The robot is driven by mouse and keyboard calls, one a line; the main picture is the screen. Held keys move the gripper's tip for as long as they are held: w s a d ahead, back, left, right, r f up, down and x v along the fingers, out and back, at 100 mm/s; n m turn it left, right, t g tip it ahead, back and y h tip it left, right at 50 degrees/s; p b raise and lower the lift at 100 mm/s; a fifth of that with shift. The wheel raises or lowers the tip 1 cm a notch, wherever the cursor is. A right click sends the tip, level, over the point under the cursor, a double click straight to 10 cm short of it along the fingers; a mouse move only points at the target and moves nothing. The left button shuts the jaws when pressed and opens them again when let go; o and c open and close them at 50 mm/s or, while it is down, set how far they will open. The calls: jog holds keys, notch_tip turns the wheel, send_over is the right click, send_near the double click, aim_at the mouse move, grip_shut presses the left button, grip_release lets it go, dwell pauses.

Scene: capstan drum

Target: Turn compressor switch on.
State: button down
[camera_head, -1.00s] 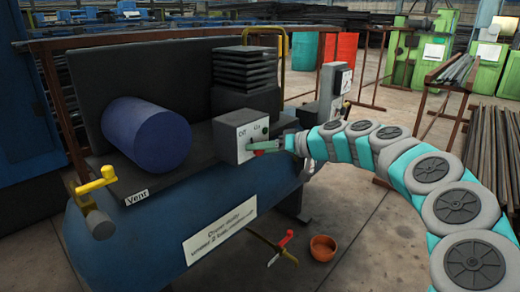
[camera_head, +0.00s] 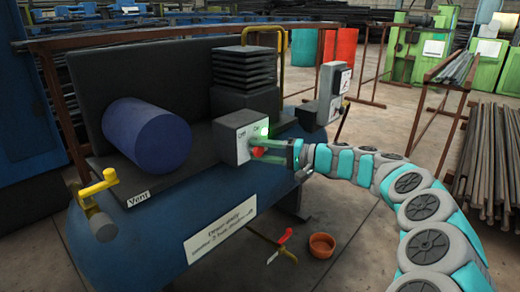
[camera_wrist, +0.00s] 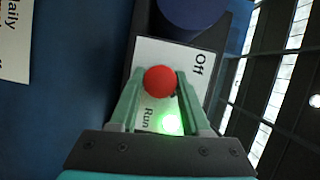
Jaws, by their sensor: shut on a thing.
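A green lamp (camera_head: 264,131) glows on the face, and the lamp also shows lit in the wrist view (camera_wrist: 170,123). A red round knob (camera_wrist: 160,81) sits between my green fingertips, toward the "Run" side. My gripper (camera_wrist: 160,85) is shut on this knob. In the head view my gripper (camera_head: 262,150) reaches the box from the right, partly hiding the knob.
A blue cylinder (camera_head: 148,135) lies left of the box, and stacked dark plates (camera_head: 244,68) stand behind it. A yellow vent handle (camera_head: 98,187) is at the left.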

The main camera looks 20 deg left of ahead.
jog(key=shift+m+y, duration=0.3)
jog(key=shift+m, duration=0.2)
dwell(0.3)
jog(key=shift+c, duration=2)
grip_release()
jog(key=d, duration=0.7)
jog(key=shift+d, duration=0.4)
